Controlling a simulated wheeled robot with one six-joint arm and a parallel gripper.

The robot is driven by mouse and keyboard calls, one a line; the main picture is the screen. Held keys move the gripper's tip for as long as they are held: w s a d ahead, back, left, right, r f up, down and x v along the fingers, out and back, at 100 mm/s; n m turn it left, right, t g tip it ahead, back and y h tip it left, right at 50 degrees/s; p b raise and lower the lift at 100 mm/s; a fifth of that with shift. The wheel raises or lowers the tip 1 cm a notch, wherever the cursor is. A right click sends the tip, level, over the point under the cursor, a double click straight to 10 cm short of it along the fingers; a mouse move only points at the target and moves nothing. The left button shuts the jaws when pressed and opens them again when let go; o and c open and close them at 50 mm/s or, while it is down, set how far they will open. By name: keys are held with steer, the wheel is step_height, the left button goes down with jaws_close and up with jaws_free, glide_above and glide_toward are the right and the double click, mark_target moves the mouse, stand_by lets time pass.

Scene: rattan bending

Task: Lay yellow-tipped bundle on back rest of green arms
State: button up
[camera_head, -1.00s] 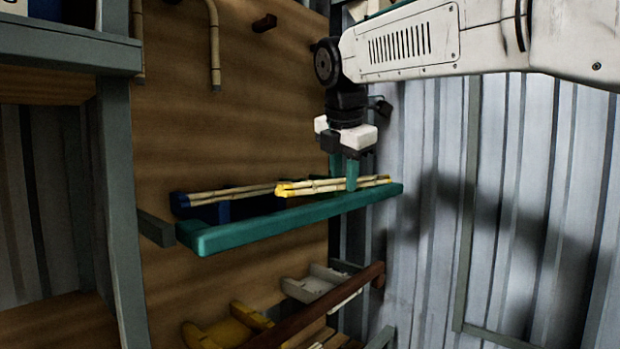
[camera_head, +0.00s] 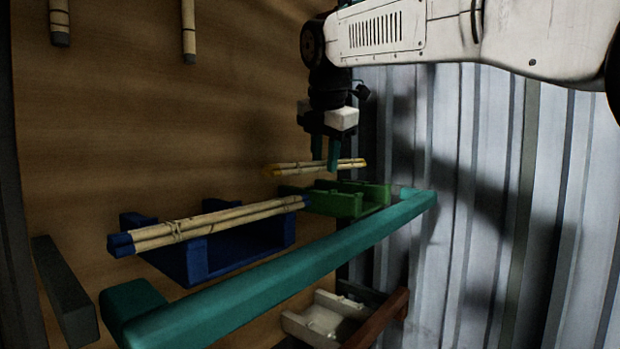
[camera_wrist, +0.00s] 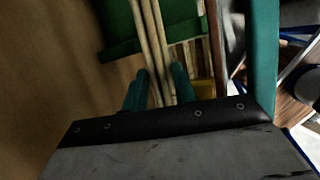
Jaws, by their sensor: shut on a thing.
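The yellow-tipped bundle (camera_head: 290,168) is a tied set of pale canes with yellow ends. My gripper (camera_head: 325,162) points down and is shut on it near its right part. The bundle hangs roughly level a little above the green arms (camera_head: 335,199), which are fixed to the wooden wall. A gap shows between bundle and arms in the head view. In the wrist view the bundle (camera_wrist: 157,45) runs away from between the teal fingers (camera_wrist: 158,88), over or beside the green piece (camera_wrist: 178,25); its height there I cannot tell.
Blue arms (camera_head: 240,250) to the left bear a blue-tipped bundle (camera_head: 205,222). A teal rail (camera_head: 290,268) runs in front of both sets of arms. White arms (camera_head: 325,318) and a brown rail (camera_head: 385,322) are below. Canes hang upper left.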

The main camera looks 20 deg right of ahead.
steer(key=shift+w+d+f, duration=0.15)
steer(key=shift+w+f, duration=0.65)
steer(key=shift+w, duration=1.5)
steer(key=shift+w+d+f, duration=0.2)
steer(key=shift+w+f, duration=0.65)
steer(key=shift+w, duration=1.4)
steer(key=shift+w+d+f, duration=0.15)
steer(key=shift+w+f, duration=0.65)
steer(key=shift+w, duration=1.5)
steer(key=o, duration=1)
steer(key=v, duration=1.2)
